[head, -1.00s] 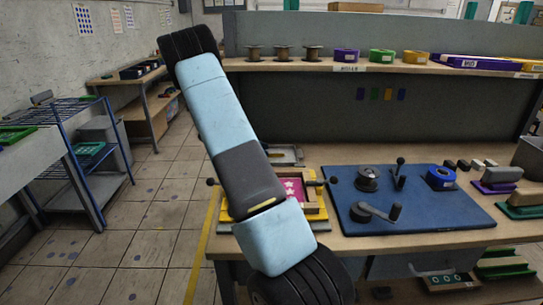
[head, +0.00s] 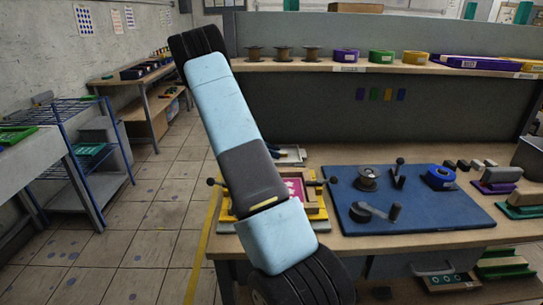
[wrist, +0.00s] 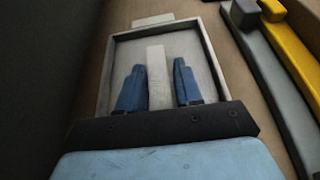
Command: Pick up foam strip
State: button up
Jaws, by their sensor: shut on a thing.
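The foam strip (wrist: 156,66) is pale and narrow. In the wrist view it lies lengthwise between the two blue fingers of my gripper (wrist: 159,85), over a shallow grey tray (wrist: 104,76). My gripper is shut on the strip. Whether the strip touches the tray floor cannot be told. In the head view the tray (head: 299,155) shows at the back of the bench, with a blue fingertip beside it. My arm hides most of the gripper there, and the strip cannot be made out.
A yellow frame with a pink star print (head: 296,189) lies in front of the tray. In the wrist view, grey and yellow bars (wrist: 293,45) lie right of the tray, and a dark wall is left.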

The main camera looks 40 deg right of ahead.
jog(key=shift+a+f, duration=0.15)
jog(key=shift+f, duration=0.15)
grip_shut()
jog(key=shift+r, duration=0.1)
